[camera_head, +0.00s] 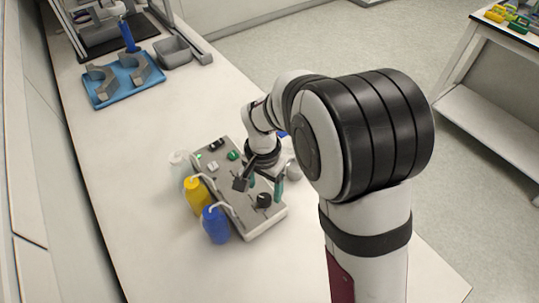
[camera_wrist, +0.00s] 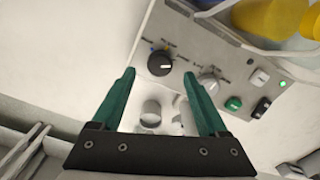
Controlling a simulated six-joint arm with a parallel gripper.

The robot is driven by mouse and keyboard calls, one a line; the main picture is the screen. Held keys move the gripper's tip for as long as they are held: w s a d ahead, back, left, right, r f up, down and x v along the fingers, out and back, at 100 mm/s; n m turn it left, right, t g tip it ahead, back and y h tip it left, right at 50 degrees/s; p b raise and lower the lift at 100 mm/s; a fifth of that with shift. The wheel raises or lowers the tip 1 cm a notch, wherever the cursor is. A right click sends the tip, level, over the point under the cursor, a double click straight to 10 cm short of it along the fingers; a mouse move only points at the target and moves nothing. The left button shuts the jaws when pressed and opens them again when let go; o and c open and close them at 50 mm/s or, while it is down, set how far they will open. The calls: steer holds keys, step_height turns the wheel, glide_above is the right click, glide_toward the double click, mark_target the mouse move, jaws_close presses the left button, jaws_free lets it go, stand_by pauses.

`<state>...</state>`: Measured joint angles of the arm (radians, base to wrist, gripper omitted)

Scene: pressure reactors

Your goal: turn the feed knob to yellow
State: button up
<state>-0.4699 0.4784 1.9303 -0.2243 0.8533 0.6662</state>
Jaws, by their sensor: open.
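The grey control panel (camera_head: 262,220) stands on the bench in the head view. A black knob (camera_wrist: 160,64) with a white pointer line sits at its near end, with small blue and yellow marks beside it; the knob also shows in the head view (camera_head: 264,200). I take it for the feed knob, though its label is too small to read. The line points roughly right in the wrist view, away from the yellow mark. My gripper (camera_wrist: 160,75) is open and empty, its green fingers apart from the knob, which appears beyond and between the tips.
A grey knob (camera_wrist: 208,79), a green button (camera_wrist: 234,103) and a black switch (camera_wrist: 262,108) share the panel. Yellow (camera_head: 196,195) and blue (camera_head: 215,224) bottles with tubes stand along its left side. A blue tray (camera_head: 128,91) lies farther back; the bench between is clear.

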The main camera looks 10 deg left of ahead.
mark_target(265, 197)
steer(key=shift+f, duration=1.85)
jaws_close()
